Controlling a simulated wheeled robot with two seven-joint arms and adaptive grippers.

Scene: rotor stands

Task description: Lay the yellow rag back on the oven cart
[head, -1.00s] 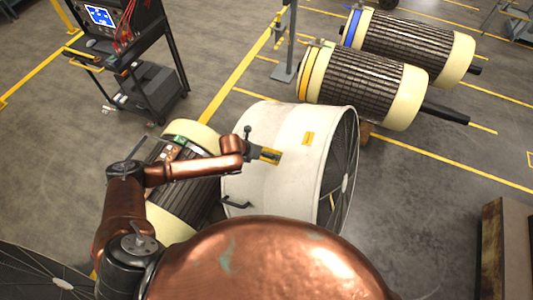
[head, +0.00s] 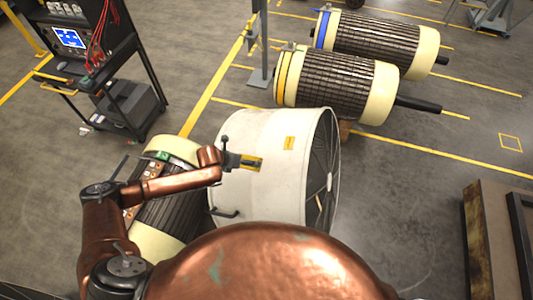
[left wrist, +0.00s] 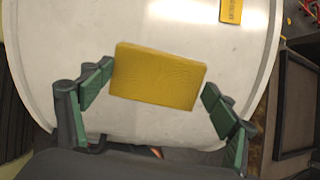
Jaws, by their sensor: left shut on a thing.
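The yellow rag (left wrist: 158,77) is a flat rectangular piece between the green-padded fingers of my left gripper (left wrist: 158,100) in the left wrist view. My left gripper (head: 236,160) is shut on it and holds it in front of the white fan drum. In the head view the rag (head: 252,163) shows as a small yellow patch at the gripper tip. I cannot tell for sure which thing is the oven cart; the dark-framed stand (head: 475,225) at the right edge is only partly in view. My right gripper is not in view.
The large white fan drum (head: 260,190) with a yellow label stands just beyond my left gripper. A rotor (head: 160,215) lies left of it, and two more rotors (head: 335,85) (head: 375,43) lie behind. A black cart with a screen (head: 130,100) stands upper left.

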